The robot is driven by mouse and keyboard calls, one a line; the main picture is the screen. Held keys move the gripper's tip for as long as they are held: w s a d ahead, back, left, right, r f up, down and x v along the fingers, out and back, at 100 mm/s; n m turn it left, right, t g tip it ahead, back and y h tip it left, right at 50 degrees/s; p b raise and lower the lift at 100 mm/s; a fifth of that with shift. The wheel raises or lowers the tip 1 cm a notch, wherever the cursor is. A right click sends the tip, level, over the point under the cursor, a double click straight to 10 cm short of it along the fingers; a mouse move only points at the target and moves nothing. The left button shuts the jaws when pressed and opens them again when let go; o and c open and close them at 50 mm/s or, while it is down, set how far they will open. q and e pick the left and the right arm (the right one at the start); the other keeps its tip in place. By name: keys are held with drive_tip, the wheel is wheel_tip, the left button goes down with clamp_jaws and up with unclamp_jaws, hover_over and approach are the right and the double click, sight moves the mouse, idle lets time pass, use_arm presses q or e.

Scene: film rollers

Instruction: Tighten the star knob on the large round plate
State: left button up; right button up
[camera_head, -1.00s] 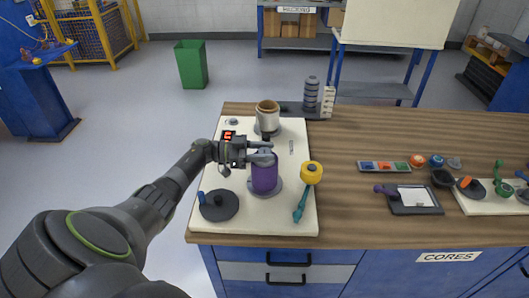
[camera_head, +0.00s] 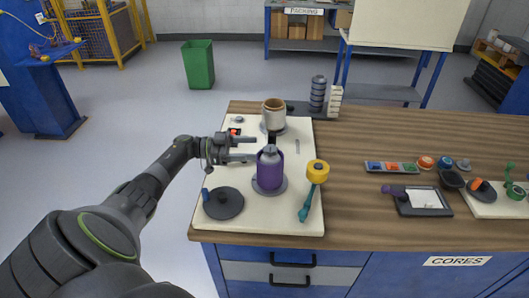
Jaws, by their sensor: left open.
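A purple roll (camera_head: 269,176) stands upright on a grey round plate (camera_head: 258,189) on the white board. A grey knob-like top (camera_head: 269,153) sits on the roll; its star shape is too small to make out. A dark round disc (camera_head: 228,207) with a blue handle (camera_head: 205,194) lies at the board's front left. I cannot tell for certain which plate is the task's large one. My left gripper (camera_head: 252,149) is open and empty. Its fingers point right, just left of the grey top, and seem apart from it. My right gripper is not in view.
A beige roll (camera_head: 273,114) stands behind the purple one. A dark stack (camera_head: 317,93) stands at the back.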

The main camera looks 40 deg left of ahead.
use_arm(q)
drive_tip(key=b+v, duration=0.3)
drive_tip(key=v, duration=0.7)
drive_tip(key=shift+a, duration=0.15)
drive_tip(key=shift+s, duration=0.1)
